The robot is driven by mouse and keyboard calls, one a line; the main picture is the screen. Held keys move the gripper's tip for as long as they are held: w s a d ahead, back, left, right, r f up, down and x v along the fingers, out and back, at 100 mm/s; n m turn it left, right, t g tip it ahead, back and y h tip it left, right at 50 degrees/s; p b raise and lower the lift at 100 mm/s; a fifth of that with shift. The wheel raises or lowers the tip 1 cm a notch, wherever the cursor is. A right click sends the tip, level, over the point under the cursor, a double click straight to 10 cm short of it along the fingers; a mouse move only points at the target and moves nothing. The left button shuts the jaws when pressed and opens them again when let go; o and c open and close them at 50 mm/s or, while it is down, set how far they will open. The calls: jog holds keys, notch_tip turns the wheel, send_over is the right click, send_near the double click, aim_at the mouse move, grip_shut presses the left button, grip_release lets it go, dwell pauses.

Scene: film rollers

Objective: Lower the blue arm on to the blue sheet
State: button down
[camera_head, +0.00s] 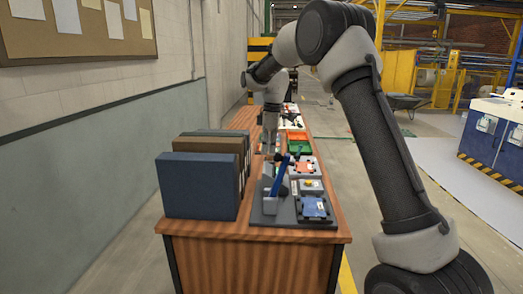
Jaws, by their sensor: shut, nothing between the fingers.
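The blue arm (280,177) stands raised and tilted at the near end of the workbench, above a dark grey base plate (262,212). The blue sheet (313,208) lies flat on the right part of that plate, to the right of the arm's foot. The blue arm and the sheet are apart. My gripper (268,154) points down over the bench, just behind and left of the blue arm's upper end in the picture. Its fingers are small here and look closed and empty. I cannot tell whether it touches the blue arm.
A row of large binders (197,187) stands upright to the left of the plate. Behind the plate are a small grey box with a yellow part (307,185), a red-orange sheet (304,167) and a green tray (298,147). A wall runs along the left; open floor lies right.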

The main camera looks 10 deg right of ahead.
jog(key=s+d+f+t+y, duration=0.1)
jog(key=s+d+y, duration=0.15)
jog(key=d, duration=0.35)
jog(key=s+d+f+t+y, duration=0.1)
jog(key=d+f+y, duration=0.15)
jog(key=d, duration=0.25)
jog(key=s+d+f+t+y, duration=0.2)
jog(key=s+d+f+y, duration=0.1)
jog(key=d+f+y, duration=0.4)
jog(key=shift+s+d+f, duration=0.15)
jog(key=shift+d+f, duration=0.95)
jog(key=shift+f, duration=0.65)
jog(key=shift+s+f, duration=0.1)
jog(key=s+d+r, duration=0.2)
jog(key=d+r, duration=0.5)
jog(key=d, duration=0.2)
jog(key=shift+s+r+y, duration=0.25)
jog(key=shift+y, duration=0.05)
